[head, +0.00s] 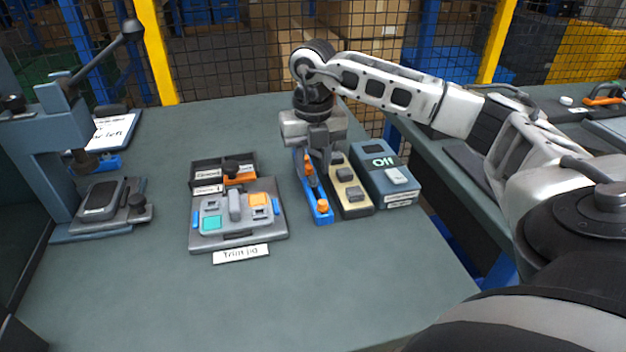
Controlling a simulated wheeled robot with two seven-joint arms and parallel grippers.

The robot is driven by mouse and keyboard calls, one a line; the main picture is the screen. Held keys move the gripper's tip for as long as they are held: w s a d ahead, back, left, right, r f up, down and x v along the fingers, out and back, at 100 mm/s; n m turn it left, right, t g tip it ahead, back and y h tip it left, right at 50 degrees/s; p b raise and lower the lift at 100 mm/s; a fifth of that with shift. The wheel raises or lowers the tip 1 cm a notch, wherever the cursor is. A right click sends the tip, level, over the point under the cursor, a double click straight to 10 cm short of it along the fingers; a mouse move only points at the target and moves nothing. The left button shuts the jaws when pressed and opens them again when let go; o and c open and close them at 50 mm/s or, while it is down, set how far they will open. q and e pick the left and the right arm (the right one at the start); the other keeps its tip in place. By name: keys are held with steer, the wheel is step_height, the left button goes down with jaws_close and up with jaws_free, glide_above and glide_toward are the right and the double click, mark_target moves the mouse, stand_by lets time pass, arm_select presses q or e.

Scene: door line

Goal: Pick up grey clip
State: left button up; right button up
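My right gripper (320,172) points down over the far part of these two holders. Its fingers cover part of the far pieces, and I cannot tell whether they touch or hold one. My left gripper is not in view.
A grey trim jig (205,243) with a teal and an orange patch lies left of the holders, a dark divided bin (208,170) behind it. A blue-grey box (400,199) marked "Off" stands right. A press (50,150) stands far left. The front tabletop (330,290) is clear.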

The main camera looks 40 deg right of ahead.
mark_target(313, 183)
step_height(313, 183, down, 2)
steer(key=shift+f, duration=0.1)
jaws_close()
stand_by(0.5)
